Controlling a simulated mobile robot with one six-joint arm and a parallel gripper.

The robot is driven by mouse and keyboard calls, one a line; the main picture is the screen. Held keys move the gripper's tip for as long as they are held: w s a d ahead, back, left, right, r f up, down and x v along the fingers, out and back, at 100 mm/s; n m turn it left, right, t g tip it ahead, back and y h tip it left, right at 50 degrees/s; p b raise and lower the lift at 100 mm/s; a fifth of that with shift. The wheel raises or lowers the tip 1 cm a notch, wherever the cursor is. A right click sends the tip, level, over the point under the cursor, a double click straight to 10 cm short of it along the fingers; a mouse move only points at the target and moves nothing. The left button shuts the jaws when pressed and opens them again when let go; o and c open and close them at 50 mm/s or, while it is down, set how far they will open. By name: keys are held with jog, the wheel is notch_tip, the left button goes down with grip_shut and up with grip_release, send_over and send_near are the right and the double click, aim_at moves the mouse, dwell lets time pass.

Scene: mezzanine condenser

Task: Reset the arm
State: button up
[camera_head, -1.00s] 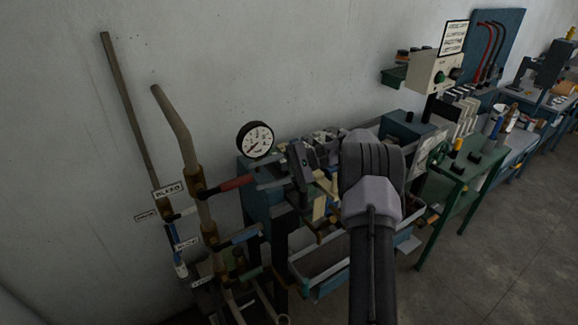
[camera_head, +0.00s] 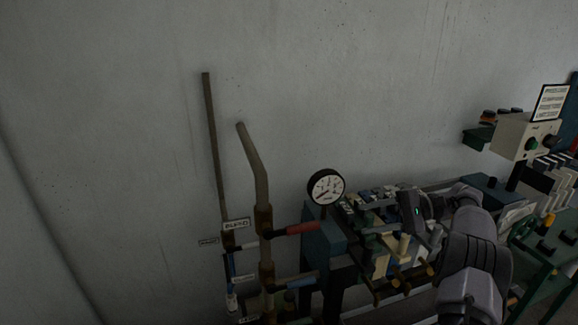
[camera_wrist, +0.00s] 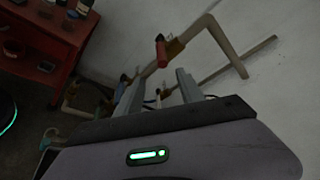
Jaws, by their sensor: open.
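My gripper (camera_head: 367,218) is open and empty, its fingers pointing left toward the pipes in the head view. In the wrist view its two fingers (camera_wrist: 155,84) stand apart with nothing held between them. A red-handled valve lever (camera_head: 298,229) sticks out to the right from the bent pipe, left of my fingertips, with a gap between in the picture. The lever's red end also shows in the wrist view (camera_wrist: 161,52), beyond the fingers. My arm comes in from the lower right and hides part of the bench behind it.
A round gauge (camera_head: 326,187) stands just left of my gripper. A bent pipe (camera_head: 255,175) and a straight pipe (camera_head: 212,140) rise along the wall. A control box (camera_head: 523,137) and green table (camera_head: 552,262) are at right. A red cart (camera_wrist: 42,45) shows in the wrist view.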

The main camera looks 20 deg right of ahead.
jog(key=s+a+n+g+h+b, duration=0.2)
jog(key=s+a+h+b, duration=0.25)
jog(key=a, duration=0.65)
jog(key=s+a+n+g+h+b, duration=0.1)
jog(key=s+a+g+h+b, duration=0.15)
jog(key=a+b, duration=0.6)
jog(key=s+a+f+n+t+h+b, duration=0.1)
jog(key=s+a+f+h+b, duration=0.1)
jog(key=s, duration=0.5)
jog(key=s+a+f+n+t+h+b, duration=0.1)
jog(key=s+a+f+t+b, duration=0.1)
jog(key=s+a+f, duration=0.2)
jog(key=s+a+f+t+h+b, duration=0.2)
jog(key=s+a+f, duration=0.2)
jog(key=s+f, duration=0.4)
jog(key=shift+s+n+h, duration=0.3)
jog(key=shift+s+n, duration=0.1)
jog(key=shift+s, duration=0.55)
